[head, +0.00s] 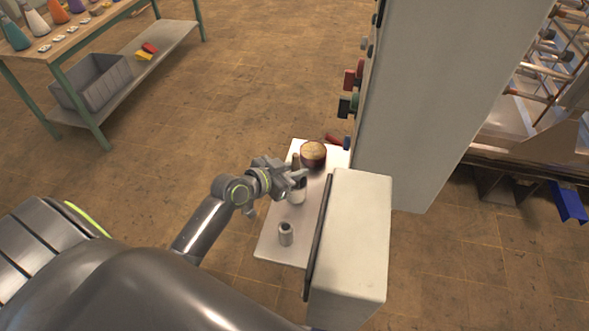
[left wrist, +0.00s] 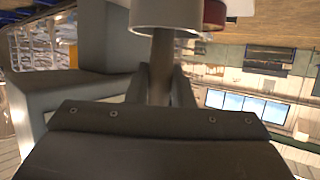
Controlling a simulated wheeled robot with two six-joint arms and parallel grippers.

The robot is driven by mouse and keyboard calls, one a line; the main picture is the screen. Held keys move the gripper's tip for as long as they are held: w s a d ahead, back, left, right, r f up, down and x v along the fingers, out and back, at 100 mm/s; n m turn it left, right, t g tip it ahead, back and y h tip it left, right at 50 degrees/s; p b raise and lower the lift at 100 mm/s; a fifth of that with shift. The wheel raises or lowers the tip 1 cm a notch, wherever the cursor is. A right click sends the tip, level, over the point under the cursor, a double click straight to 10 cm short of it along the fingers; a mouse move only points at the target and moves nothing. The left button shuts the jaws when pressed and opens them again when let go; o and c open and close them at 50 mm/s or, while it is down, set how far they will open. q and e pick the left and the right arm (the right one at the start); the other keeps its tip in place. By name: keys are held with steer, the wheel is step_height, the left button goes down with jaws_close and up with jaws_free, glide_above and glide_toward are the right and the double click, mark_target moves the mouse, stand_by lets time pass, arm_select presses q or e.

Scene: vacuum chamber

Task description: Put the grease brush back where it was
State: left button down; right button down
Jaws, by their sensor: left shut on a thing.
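My left gripper (head: 300,178) is shut on the grease brush, over a small white shelf. The brush's grey-brown handle (left wrist: 160,65) stands between the fingers in the left wrist view, and its upper end (head: 296,160) shows above the gripper in the head view. A white cup (head: 298,196) is directly under the gripper; it also shows at the top of the left wrist view (left wrist: 168,14). The handle runs to the cup's mouth. The brush's lower end is hidden, so I cannot tell how deep it sits. My right gripper is not in view.
On the shelf (head: 272,240), a red-brown bowl (head: 313,154) stands behind the cup, and a small white-grey container (head: 286,233) stands in front. A pale box (head: 352,235) and a tall grey cabinet (head: 430,100) bound the right. A workbench (head: 75,38) stands far left.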

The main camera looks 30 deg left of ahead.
arm_select(q)
steer(key=c, duration=1.3)
jaws_free()
steer(key=shift+f, duration=0.1)
steer(key=b+v, duration=0.1)
steer(key=v, duration=1.1)
steer(key=shift+a, duration=0.1)
